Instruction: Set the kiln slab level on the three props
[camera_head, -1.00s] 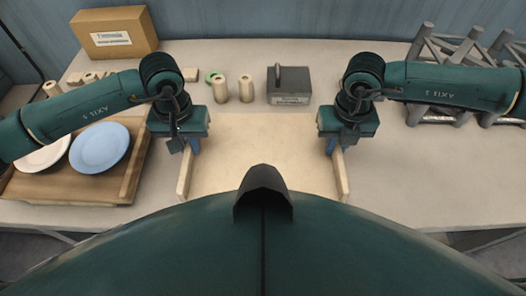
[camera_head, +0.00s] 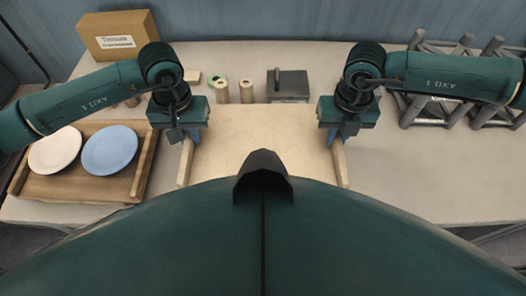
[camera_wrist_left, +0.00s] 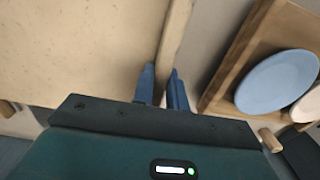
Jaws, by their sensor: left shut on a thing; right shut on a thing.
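The kiln slab is a wide cream board (camera_head: 262,135) with a pale wooden bar along each side. My left gripper (camera_head: 192,136) is shut on the left bar, and my right gripper (camera_head: 334,136) is shut on the right bar. The left wrist view shows the slab (camera_wrist_left: 75,45) and the blue fingers of my left gripper (camera_wrist_left: 164,88) at its bar. My dark green body hides the slab's near part. Two upright beige cylinders, likely props (camera_head: 222,92) (camera_head: 247,91), stand behind the slab. Whether any prop is under the slab is hidden.
A wooden tray (camera_head: 142,170) with a white plate (camera_head: 55,149) and a blue plate (camera_head: 110,150) lies left of the slab. Grey metal frames (camera_head: 430,110) stand back right. The right table is clear.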

